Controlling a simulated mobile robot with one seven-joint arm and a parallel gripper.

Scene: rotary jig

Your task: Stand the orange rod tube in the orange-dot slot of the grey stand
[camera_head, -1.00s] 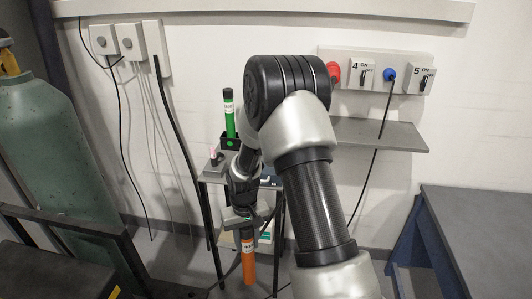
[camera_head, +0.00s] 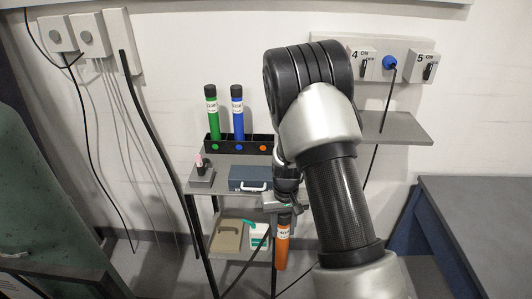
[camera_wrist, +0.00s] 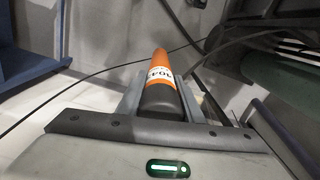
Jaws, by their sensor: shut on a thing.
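The orange rod tube (camera_head: 282,247), with a white label and a dark cap, hangs roughly upright below my gripper (camera_head: 283,204). My gripper is shut on it near the capped end; the wrist view shows the tube (camera_wrist: 161,66) between the two fingers (camera_wrist: 163,95). The dark grey stand (camera_head: 226,149) is on the top shelf, above and left of the gripper. It has green, blue and orange dots on its front. A green tube and a blue tube stand in their slots. The orange-dot slot (camera_head: 263,148) at the right looks empty, its right edge close to my arm.
On the shelf before the stand are a blue-grey case (camera_head: 249,178) and a small block with a pink-topped item (camera_head: 201,173). A lower shelf holds boxes (camera_head: 228,236). A wall shelf (camera_head: 402,128) is right of my arm, a table (camera_head: 475,210) further right. Cables hang at left.

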